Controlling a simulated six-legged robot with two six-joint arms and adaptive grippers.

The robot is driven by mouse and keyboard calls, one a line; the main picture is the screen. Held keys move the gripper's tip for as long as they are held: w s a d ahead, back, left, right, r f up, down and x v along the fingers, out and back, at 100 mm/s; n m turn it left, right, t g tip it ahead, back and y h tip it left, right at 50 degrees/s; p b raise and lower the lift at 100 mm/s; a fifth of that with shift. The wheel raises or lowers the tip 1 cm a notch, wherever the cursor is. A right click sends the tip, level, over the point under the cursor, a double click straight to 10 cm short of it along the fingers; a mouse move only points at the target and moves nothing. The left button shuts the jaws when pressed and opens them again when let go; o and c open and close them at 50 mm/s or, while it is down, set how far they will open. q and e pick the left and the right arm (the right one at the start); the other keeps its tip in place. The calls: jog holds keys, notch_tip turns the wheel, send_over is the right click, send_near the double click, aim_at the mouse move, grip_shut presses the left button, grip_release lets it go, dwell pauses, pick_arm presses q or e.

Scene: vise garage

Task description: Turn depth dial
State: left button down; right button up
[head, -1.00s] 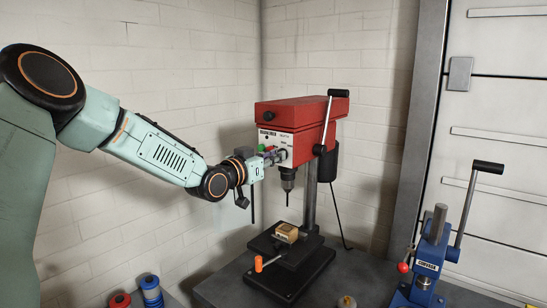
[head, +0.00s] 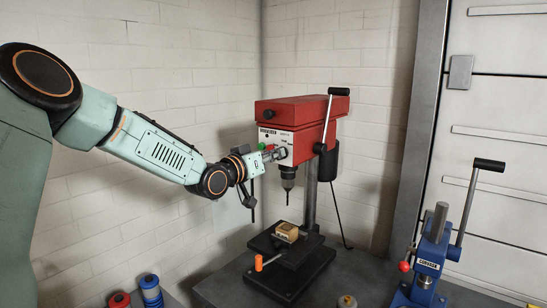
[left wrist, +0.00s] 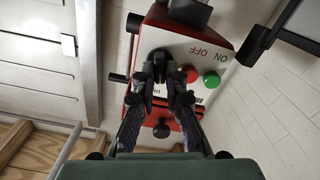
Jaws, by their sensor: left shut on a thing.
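The red drill press (head: 300,112) stands on the bench with a white front panel. My left gripper (head: 275,154) reaches its front panel from the left. In the left wrist view my left gripper (left wrist: 163,82) is shut on a dark round dial (left wrist: 161,58) on the white panel (left wrist: 195,50). The fingers cover part of the dial, and any marks on it are hidden. In the head view the dial (head: 282,153) is small and partly behind the fingertips. My right gripper is out of view.
A red button (left wrist: 190,74) and a green button (left wrist: 211,80) sit close beside the fingers. The feed lever (head: 327,120) is on the press's right. A wooden block (head: 287,231) lies on the press table. A blue lever press (head: 428,265) stands at the right.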

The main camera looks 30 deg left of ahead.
pick_arm(q)
jog(key=shift+f+n+b, duration=0.2)
jog(key=shift+n+b, duration=0.4)
jog(key=shift+n, duration=3.6)
jog(key=c, duration=1.4)
grip_release()
jog(key=shift+a+r, duration=0.1)
